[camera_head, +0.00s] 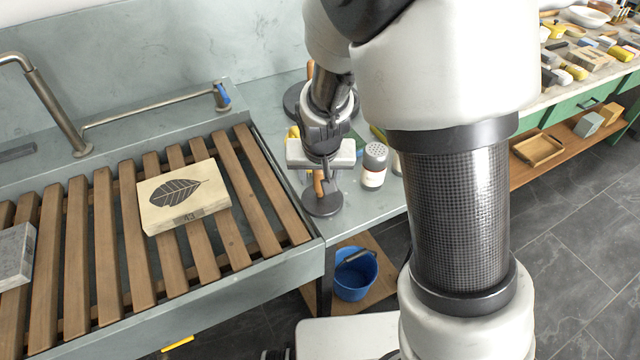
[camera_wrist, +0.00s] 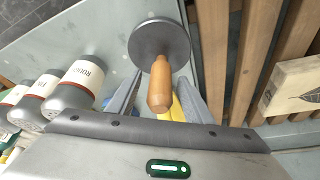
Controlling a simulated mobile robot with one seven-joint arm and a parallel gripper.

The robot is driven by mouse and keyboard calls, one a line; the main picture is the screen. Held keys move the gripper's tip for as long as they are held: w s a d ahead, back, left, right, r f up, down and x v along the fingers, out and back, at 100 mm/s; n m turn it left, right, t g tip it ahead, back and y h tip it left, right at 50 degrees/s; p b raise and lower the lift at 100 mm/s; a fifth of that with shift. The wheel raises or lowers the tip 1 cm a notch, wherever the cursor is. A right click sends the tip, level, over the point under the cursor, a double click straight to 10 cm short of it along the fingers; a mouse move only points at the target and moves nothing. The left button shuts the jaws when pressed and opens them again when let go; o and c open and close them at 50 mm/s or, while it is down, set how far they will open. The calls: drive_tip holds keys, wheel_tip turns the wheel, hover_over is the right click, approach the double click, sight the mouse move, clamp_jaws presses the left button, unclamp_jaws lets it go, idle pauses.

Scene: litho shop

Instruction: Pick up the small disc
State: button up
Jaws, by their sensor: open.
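The small disc (camera_head: 322,204) is dark grey and round, with an upright wooden handle (camera_head: 318,182). It stands on the grey counter beside the slatted sink rack. In the wrist view the disc (camera_wrist: 150,42) is at the top centre, and its handle (camera_wrist: 160,85) points toward the camera. My gripper (camera_head: 320,180) is above the disc, pointing down. In the wrist view my open gripper (camera_wrist: 160,82) has one finger on each side of the handle, with gaps visible; contact is not seen. In the head view my gripper hides the handle's top.
A shaker bottle (camera_head: 374,165) stands close right of my gripper; several show in the wrist view (camera_wrist: 75,88). A larger dark disc (camera_head: 293,101) stands behind. A leaf block (camera_head: 185,195) lies on the slatted rack (camera_head: 125,240). A blue bucket (camera_head: 355,275) is below the counter.

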drive_tip(key=shift+w+f, duration=0.15)
drive_tip(key=shift+f, duration=0.15)
clamp_jaws()
drive_tip(key=shift+a+r, duration=0.1)
idle(1.1)
